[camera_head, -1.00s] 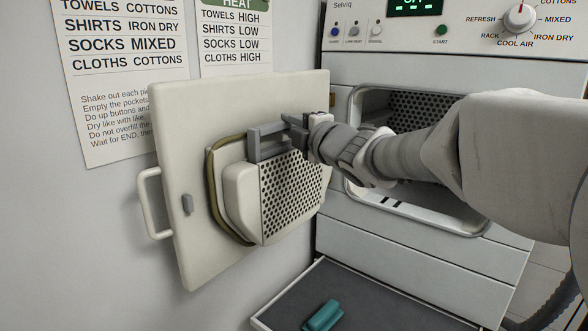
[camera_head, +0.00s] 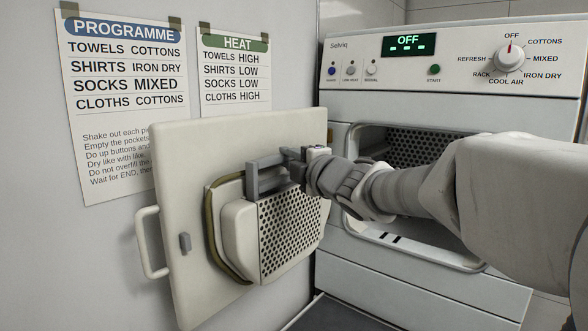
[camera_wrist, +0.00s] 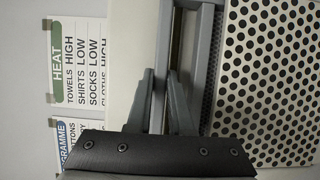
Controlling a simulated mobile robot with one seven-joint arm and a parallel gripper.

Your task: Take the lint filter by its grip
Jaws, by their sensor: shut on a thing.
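The lint filter (camera_head: 290,230) is a pale perforated panel seated on the inner side of the open dryer door (camera_head: 170,160). Its grey grip (camera_head: 266,163) stands out along the top edge. My gripper (camera_head: 293,156) reaches in from the right and is shut on the grip near its right end; my wrist hides part of that end. In the wrist view both fingers (camera_wrist: 160,80) are close together at the grey bars, beside the perforated filter face (camera_wrist: 270,70). The exact finger contact is hard to make out.
The door's white handle (camera_head: 151,243) is on its left edge, near the wall. The dryer opening (camera_head: 375,140) is behind my arm. The control panel (camera_head: 455,62) reads OFF. Programme (camera_head: 125,100) and heat (camera_head: 235,70) sheets hang on the wall.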

